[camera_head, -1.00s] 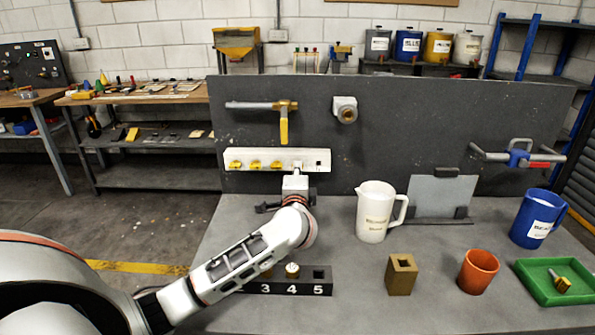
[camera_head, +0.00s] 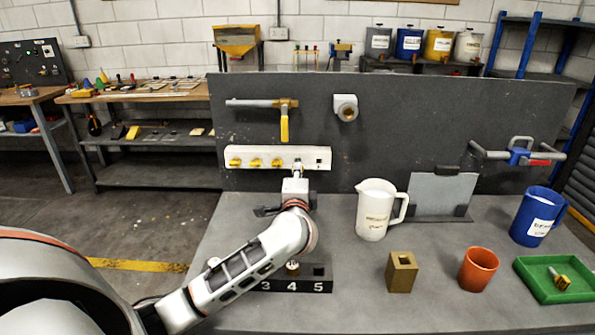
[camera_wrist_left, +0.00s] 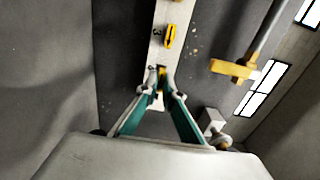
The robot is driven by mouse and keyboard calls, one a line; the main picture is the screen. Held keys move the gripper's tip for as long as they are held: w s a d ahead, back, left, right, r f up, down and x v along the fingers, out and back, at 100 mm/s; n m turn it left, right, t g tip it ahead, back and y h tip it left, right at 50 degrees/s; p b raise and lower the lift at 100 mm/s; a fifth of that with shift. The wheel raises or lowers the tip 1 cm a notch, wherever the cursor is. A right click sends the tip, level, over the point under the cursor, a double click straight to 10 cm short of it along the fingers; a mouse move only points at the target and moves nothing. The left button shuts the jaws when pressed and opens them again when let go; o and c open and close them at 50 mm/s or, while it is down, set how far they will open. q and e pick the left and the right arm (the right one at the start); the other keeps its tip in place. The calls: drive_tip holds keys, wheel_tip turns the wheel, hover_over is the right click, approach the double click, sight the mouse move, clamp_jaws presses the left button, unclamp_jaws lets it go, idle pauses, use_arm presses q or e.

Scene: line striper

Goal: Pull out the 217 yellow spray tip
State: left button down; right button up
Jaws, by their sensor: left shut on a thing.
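A white rack (camera_head: 262,151) on the upright grey panel carries a row of yellow spray tips (camera_head: 255,162), with an empty dark square hole at its right end. My left gripper (camera_head: 297,175) is in front of the rack, just left of that hole. In the left wrist view, its teal fingers (camera_wrist_left: 161,92) are closed on a small yellow spray tip (camera_wrist_left: 161,71), largely hidden between the fingertips. Another yellow tip (camera_wrist_left: 169,36) sits beyond it on the rack. I cannot read a 217 marking, nor tell whether the held tip is clear of its socket. My right gripper is not in view.
A yellow-handled valve (camera_head: 284,122) hangs above the rack. On the bench, a black numbered block (camera_head: 300,286) lies below my arm; a white jug (camera_head: 375,210), brass block (camera_head: 401,272), orange cup (camera_head: 478,269), green tray (camera_head: 527,278) and blue jug (camera_head: 537,216) stand right.

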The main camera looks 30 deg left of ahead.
use_arm(q)
drive_tip(key=shift+v, duration=1.7)
